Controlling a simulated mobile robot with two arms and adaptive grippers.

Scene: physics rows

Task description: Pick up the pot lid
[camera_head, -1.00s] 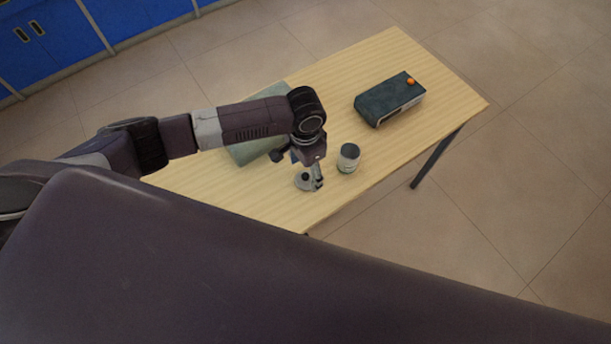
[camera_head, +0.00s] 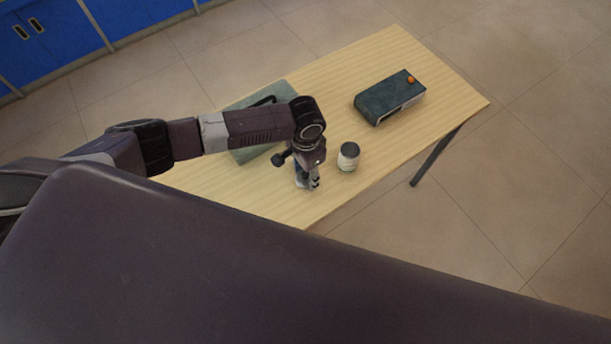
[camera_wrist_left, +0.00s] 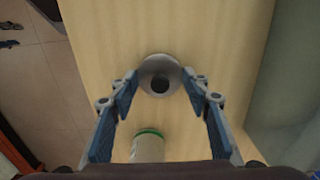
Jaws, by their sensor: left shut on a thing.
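The pot lid is a small grey disc with a dark knob (camera_wrist_left: 160,76). In the left wrist view it sits between the fingertips of my left gripper (camera_wrist_left: 160,86), which are shut on it with a fingertip at each side of its rim. In the head view my left gripper (camera_head: 307,184) points down over the front part of the wooden table (camera_head: 250,205), and the lid is mostly hidden there. I cannot tell whether the lid is clear of the table top. My right gripper is not in view.
A pale jar (camera_head: 348,158) stands close to the right of the left gripper. A grey-green board (camera_head: 250,153) lies behind my left arm. The table's front edge is near.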

